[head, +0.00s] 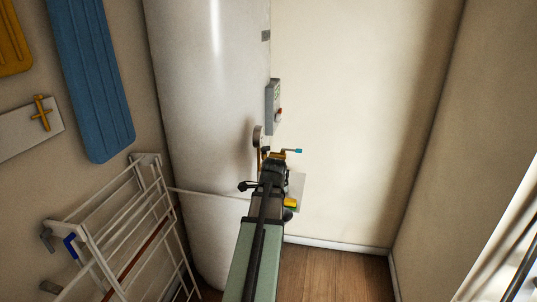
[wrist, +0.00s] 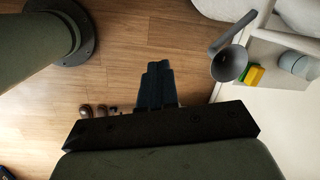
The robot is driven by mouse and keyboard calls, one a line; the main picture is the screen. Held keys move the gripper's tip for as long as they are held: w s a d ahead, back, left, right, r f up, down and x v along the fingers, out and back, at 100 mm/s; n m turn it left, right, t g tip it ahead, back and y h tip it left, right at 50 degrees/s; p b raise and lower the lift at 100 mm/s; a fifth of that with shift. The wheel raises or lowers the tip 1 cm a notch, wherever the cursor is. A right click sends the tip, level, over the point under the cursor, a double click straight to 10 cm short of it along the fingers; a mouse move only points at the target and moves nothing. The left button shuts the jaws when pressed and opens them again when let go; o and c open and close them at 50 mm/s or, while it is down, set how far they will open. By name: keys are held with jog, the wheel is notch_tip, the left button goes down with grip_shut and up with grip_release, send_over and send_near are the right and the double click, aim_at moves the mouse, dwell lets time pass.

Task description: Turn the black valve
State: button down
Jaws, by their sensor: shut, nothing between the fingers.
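My gripper (wrist: 158,66) points out over the wooden floor in the wrist view. Its dark fingers are together with nothing between them. In the head view my arm reaches up to the fittings beside the white tank (head: 208,130), and my wrist hides the gripper's tips. A brass-coloured fitting (head: 278,155) with a blue lever (head: 298,151) shows just beyond my wrist. A small dark shape shows beside the fitting, but I cannot tell whether it is the black valve. No black valve shows clearly in the wrist view, and I see no contact.
A white shelf (wrist: 269,47) at the upper right holds a yellow-green sponge (wrist: 254,76); a grey funnel (wrist: 229,63) is beside it. A control box (head: 273,106) is on the wall. A drying rack (head: 125,235) stands at left. Small brown objects (wrist: 94,111) lie on the floor.

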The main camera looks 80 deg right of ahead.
jog(key=s+d+r+t+h, duration=0.1)
jog(key=d+r+t+h, duration=0.1)
jog(key=d+r+h, duration=0.5)
jog(key=s+d+r+t+h, duration=0.1)
jog(key=d+r+t+h, duration=0.1)
jog(key=r+h, duration=0.5)
jog(key=y, duration=0.2)
send_near(268, 149)
jog(key=shift+n, duration=0.4)
jog(key=x, duration=0.5)
jog(key=shift+d+f, duration=0.1)
jog(key=shift+f, duration=0.15)
jog(key=shift+w+d, duration=0.2)
jog(key=shift+d, duration=0.35)
